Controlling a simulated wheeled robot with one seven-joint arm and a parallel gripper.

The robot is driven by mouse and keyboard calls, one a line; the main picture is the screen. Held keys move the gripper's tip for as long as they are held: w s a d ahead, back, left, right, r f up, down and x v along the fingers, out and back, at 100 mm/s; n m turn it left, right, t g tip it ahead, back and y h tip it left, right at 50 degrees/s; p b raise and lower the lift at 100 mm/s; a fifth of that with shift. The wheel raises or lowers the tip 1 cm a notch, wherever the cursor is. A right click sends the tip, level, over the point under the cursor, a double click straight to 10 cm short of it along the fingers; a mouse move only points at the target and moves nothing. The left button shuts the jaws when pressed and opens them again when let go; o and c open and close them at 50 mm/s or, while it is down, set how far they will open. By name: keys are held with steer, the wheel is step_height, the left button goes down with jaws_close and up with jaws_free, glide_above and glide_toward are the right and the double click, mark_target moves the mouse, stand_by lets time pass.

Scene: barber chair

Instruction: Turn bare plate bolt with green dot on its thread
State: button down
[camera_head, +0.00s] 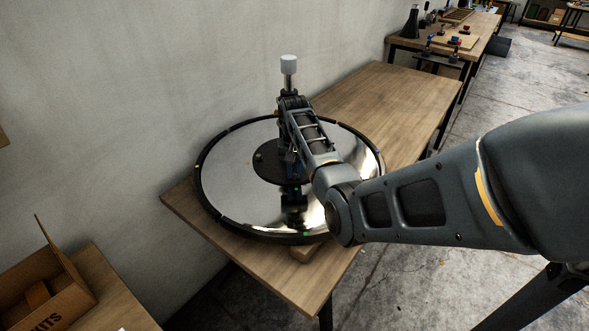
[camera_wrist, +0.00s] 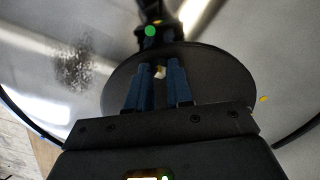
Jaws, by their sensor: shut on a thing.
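A round black plate (camera_head: 268,163) lies at the middle of the shiny, dark-rimmed disc (camera_head: 225,185). My gripper (camera_wrist: 159,76) is over this plate (camera_wrist: 232,85), its two blue fingers pointing at it. The fingers are shut on a small pale bolt (camera_wrist: 159,72) at the plate's middle. Little of the bolt shows, and its thread is hidden. A green dot (camera_wrist: 150,31) shows beyond the fingers in the wrist view; I cannot tell whether it is a mark or a reflection. In the head view my arm hides the fingertips and the bolt.
The disc rests on a wooden table (camera_head: 390,95) by a grey wall. An open cardboard box (camera_head: 45,290) stands at lower left. The table's back right part is clear.

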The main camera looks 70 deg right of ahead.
mark_target(295, 175)
steer(key=m, duration=0.4)
steer(key=shift+w+m, duration=0.1)
steer(key=shift+m, duration=2.1)
steer(key=shift+d+r, duration=0.1)
steer(key=c, duration=1)
jaws_free()
step_height(295, 175, up, 8)
steer(key=shift+f+b, duration=0.15)
steer(key=shift+b, duration=0.3)
